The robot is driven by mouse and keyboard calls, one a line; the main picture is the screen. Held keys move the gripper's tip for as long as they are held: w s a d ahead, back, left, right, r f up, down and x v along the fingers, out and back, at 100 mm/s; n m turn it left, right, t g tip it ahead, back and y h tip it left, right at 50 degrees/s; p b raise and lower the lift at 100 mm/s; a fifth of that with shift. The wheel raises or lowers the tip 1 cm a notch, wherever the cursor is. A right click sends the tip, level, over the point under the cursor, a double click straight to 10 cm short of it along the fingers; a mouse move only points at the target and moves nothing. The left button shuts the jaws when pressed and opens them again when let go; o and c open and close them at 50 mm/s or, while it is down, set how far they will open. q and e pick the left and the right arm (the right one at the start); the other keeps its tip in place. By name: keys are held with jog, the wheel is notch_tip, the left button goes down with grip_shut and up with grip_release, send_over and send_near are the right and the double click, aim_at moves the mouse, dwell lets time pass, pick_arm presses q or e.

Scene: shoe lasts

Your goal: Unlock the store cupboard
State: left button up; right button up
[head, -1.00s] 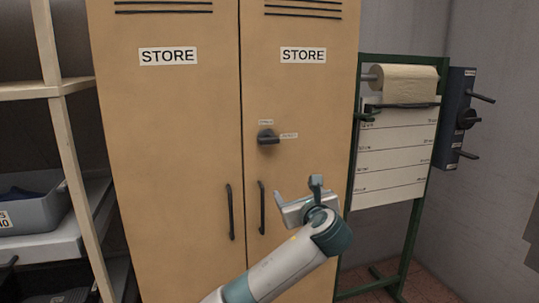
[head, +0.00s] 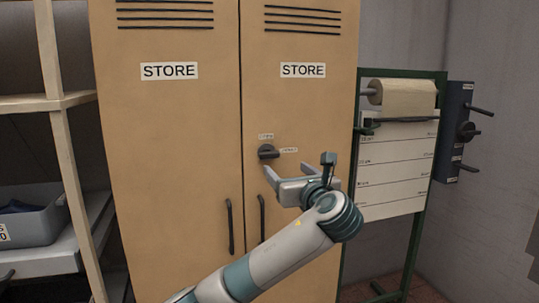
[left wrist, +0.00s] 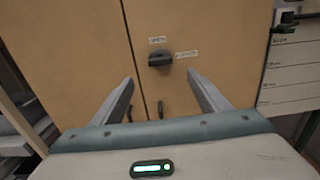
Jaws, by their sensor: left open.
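The tan store cupboard (head: 180,130) has two doors, each with a STORE label and a dark vertical handle; both doors look shut. A dark turn knob (head: 267,152) sits on the right door, with one small label above it and one to its right. The knob's grip lies roughly level. My left gripper (head: 272,177) is open and empty, just below the knob in the head view. In the left wrist view the knob (left wrist: 160,59) is beyond and between the two open fingers (left wrist: 160,80), apart from them. My right gripper is not in view.
A green stand (head: 421,235) with a paper roll (head: 405,97) and a sheet stands right of the cupboard. A dark blue wall box (head: 453,130) with levers is beyond it. Shelving (head: 62,150) with a grey bin (head: 35,220) stands at the left.

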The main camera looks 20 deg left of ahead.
aim_at(270, 155)
pick_arm(q)
jog(key=p+x, duration=0.2)
jog(key=x, duration=1.4)
jog(key=shift+w+a, duration=0.1)
jog(key=shift+a, duration=0.05)
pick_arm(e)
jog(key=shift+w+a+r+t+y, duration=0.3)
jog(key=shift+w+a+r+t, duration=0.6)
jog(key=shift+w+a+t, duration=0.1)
pick_arm(q)
jog(key=c, duration=1)
